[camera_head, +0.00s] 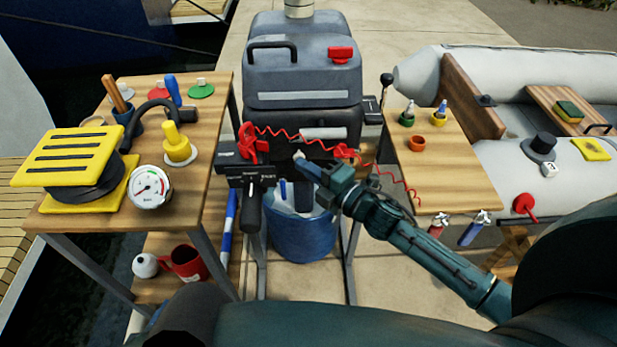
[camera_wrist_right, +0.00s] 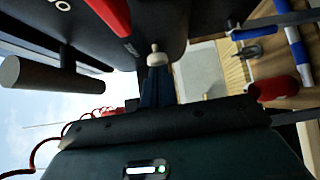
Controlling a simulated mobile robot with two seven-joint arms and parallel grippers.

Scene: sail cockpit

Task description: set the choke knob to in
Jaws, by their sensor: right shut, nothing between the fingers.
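A small pale knob, which looks like the choke knob (camera_head: 298,155), is on the dark front of the outboard motor (camera_head: 302,72). In the right wrist view the pale knob (camera_wrist_right: 155,47) stands right at my fingertips. My right gripper (camera_head: 308,170) is shut with nothing between its fingers. Its narrow fingers also show in the right wrist view (camera_wrist_right: 156,72), pointing at the knob. I cannot tell whether they touch it or how far the knob is pulled out. My left gripper is in neither view.
A red coiled cord (camera_head: 300,135) runs across the motor front near my gripper. A black tiller handle (camera_head: 252,210) hangs to the left. A blue bucket (camera_head: 300,235) stands below. Cluttered wooden tables flank the motor, the left one holding a yellow reel (camera_head: 75,150).

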